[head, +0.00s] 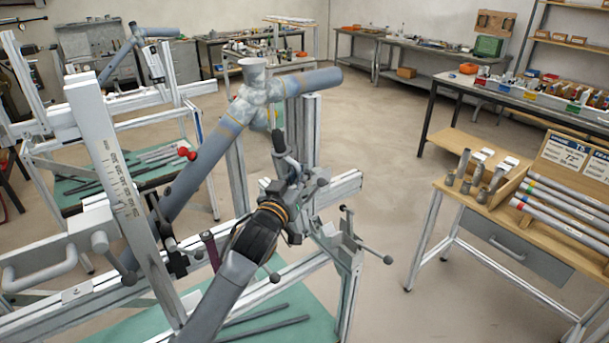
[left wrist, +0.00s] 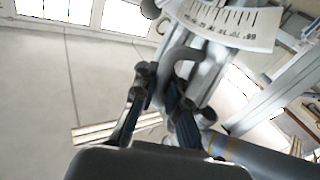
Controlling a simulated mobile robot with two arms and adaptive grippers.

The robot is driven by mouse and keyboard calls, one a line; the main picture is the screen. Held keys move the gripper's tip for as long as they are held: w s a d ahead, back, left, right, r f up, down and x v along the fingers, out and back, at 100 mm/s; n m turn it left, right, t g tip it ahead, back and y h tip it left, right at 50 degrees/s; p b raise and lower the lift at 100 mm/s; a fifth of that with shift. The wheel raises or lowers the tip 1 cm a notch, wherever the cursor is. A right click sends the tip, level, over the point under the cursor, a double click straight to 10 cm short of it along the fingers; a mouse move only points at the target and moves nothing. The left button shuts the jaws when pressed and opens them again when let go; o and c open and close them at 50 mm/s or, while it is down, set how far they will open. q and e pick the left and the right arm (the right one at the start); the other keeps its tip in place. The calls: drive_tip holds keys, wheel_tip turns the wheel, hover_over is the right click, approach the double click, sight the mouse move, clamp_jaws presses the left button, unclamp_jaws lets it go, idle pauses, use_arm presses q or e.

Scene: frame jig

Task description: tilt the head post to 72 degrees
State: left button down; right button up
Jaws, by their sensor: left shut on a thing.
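My left gripper (head: 287,172) reaches up from the bottom to the jig's far post. In the left wrist view its fingers (left wrist: 160,100) are shut on a grey curved handle (left wrist: 182,55). The handle is on an aluminium post, which I take for the head post (head: 311,130); it looks close to upright. A pale curved degree scale (left wrist: 225,22) sits above the handle in the wrist view; its pointer and exact reading cannot be made out. A grey-blue tube frame (head: 205,155) lies in the jig, its joint near the post top. My right gripper is not in view.
A slanted ruler post (head: 122,190) stands at the left, with a red knob (head: 186,153) nearby. A clamp with bar handles (head: 345,235) is right of my gripper. A wooden-topped bench (head: 460,205) with tubes stands at the right. Open floor lies between.

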use_arm(q)
drive_tip(key=shift+s+a+f+n+t+b, duration=0.25)
drive_tip(key=shift+s+a+f+b, duration=0.15)
drive_tip(key=shift+a, duration=0.2)
drive_tip(key=shift+s+a+f+n+t+b, duration=0.15)
drive_tip(key=shift+s+a+t+b, duration=0.15)
drive_tip(key=shift+s+a, duration=0.2)
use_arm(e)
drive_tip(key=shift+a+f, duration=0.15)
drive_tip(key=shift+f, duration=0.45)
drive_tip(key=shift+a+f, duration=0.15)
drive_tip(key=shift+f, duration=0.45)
use_arm(q)
drive_tip(key=c, duration=1.4)
unclamp_jaws()
drive_tip(key=shift+r, duration=0.1)
drive_tip(key=shift+s, duration=0.1)
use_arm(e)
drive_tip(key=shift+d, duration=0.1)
